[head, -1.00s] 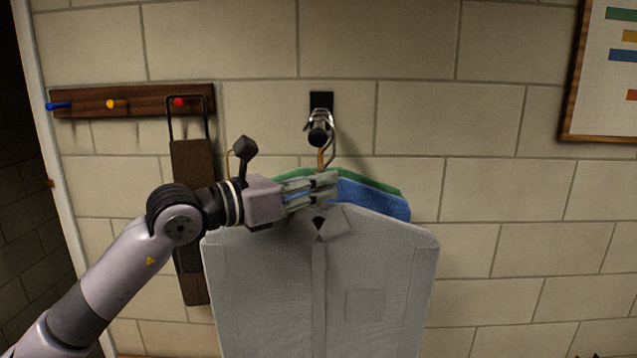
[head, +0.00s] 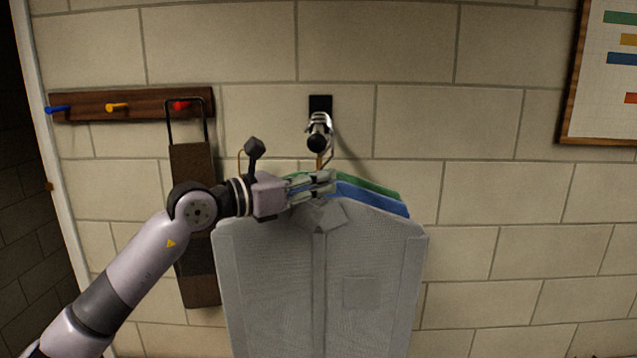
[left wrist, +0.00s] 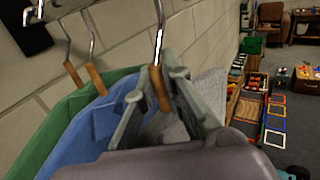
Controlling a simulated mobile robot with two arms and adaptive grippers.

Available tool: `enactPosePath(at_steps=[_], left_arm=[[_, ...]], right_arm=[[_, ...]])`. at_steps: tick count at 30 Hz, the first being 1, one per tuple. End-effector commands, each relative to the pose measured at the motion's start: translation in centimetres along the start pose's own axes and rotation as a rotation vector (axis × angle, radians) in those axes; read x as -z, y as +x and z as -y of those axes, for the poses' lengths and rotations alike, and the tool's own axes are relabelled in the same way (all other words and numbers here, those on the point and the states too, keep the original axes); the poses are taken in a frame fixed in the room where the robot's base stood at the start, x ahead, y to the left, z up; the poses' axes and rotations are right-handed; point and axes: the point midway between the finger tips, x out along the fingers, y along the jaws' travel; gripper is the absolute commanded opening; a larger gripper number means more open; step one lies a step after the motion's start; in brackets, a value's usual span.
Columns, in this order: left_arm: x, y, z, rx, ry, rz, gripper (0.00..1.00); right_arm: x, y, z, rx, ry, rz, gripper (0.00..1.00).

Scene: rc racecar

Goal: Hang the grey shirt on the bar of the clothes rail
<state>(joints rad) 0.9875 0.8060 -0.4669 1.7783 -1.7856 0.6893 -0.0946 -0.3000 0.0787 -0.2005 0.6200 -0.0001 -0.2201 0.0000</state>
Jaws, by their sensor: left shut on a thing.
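The grey shirt (head: 370,260) hangs upright in front of the wall in the head view. My left gripper (head: 328,182) is shut at its collar, on the hanger's wooden neck (left wrist: 161,92), as the left wrist view shows. The hanger's metal hook (left wrist: 159,35) runs up out of that view. The bar (head: 317,143) points out from the wall, end-on in the head view, with hooks around it. Whether the grey shirt's hook rests on the bar, I cannot tell. My right gripper is not in view.
A blue shirt (head: 385,200) and a green shirt (head: 372,185) hang behind the grey one, close to the wall. A peg board (head: 140,103) with a brown hanging item (head: 195,155) is to the left. The wall to the right is clear up to a framed board (head: 600,75).

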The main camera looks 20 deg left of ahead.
Motion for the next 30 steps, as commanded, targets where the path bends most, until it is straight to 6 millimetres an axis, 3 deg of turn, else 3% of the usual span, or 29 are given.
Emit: enactPosePath(at_steps=[12, 13, 23, 30], left_arm=[[0.05, -0.07, 0.01, -0.001, 0.001, 0.005, 0.00], [0.05, -0.07, 0.01, -0.001, 0.001, 0.005, 0.10], [0.20, -0.04, 0.00, -0.001, 0.000, 0.002, 0.32], [0.47, 0.00, -0.01, 0.000, -0.001, -0.004, 0.33]], right_arm=[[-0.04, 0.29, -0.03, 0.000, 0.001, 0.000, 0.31], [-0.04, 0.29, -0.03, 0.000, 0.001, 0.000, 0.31], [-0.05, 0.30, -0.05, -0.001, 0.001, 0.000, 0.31], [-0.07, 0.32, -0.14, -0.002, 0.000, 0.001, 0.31]])
